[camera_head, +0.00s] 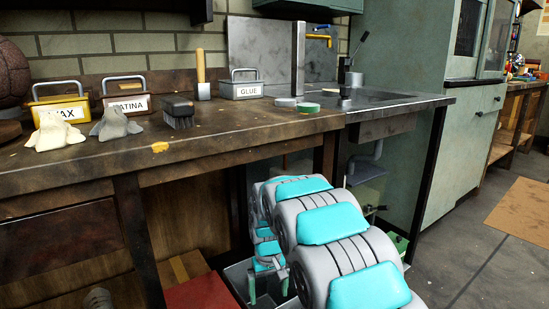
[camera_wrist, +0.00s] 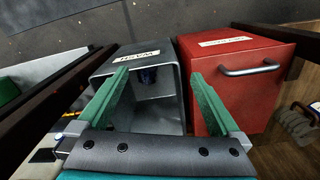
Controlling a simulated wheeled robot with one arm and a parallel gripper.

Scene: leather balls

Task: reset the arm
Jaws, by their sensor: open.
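My arm (camera_head: 335,235) reaches down in front of the workbench, below its top. My gripper (camera_head: 267,290) points downward near a grey bin under the bench. In the wrist view my gripper (camera_wrist: 158,76) has its two green fingers spread wide apart, with nothing held between them. Beyond the fingers is the open grey bin (camera_wrist: 165,117) with a pale label. I cannot tell the exact height of the fingertips relative to the bin's rim.
A red box (camera_wrist: 245,85) with a metal handle stands beside the bin; its red top also shows in the head view (camera_head: 200,293). The workbench (camera_head: 225,135) holds labelled caddies, cloths, a brush (camera_head: 178,112) and a ball (camera_head: 12,72). The floor (camera_head: 470,265) at right is mostly clear.

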